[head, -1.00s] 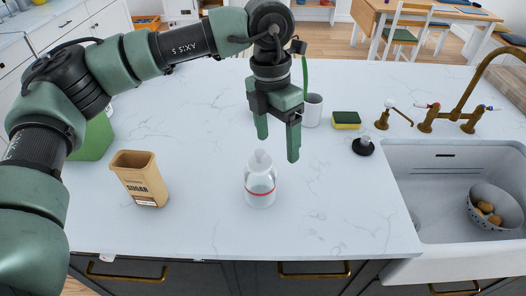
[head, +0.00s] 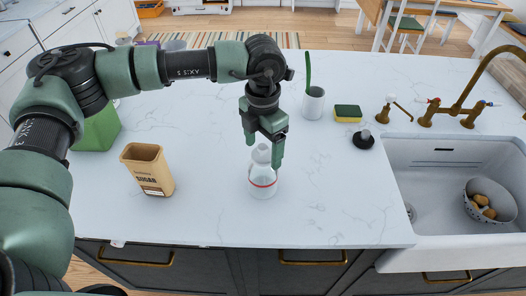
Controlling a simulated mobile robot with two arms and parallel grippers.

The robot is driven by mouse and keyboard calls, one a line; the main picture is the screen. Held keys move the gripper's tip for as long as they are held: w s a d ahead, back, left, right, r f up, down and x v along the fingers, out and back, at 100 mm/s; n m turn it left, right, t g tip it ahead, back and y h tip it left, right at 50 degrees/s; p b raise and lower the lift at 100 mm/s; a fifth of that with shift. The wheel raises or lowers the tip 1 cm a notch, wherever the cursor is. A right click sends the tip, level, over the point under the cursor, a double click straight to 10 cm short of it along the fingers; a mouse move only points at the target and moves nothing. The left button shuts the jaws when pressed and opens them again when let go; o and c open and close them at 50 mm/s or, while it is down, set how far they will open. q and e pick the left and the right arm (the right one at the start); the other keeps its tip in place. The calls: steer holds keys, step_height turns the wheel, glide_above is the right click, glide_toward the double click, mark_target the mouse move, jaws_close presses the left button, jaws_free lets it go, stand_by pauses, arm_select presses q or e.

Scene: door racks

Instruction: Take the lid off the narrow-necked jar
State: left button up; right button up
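The narrow-necked jar (head: 262,184) is clear with a red band and stands upright on the white counter. Its pale lid (head: 261,153) sits on the top. My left gripper (head: 264,165) points down at the jar's top, its two green fingers apart, one on each side of the lid as seen from here. I cannot tell whether a finger touches the lid. My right gripper is not in view.
A sugar box (head: 147,169) stands left of the jar, with a green container (head: 97,130) behind it. A white cup (head: 314,104), a sponge (head: 348,113) and a black stopper (head: 363,139) are at the back right. The sink (head: 440,165) holds a colander. The counter right of the jar is clear.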

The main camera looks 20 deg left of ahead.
arm_select(q)
steer(key=c, duration=1.3)
steer(key=shift+c, duration=0.2)
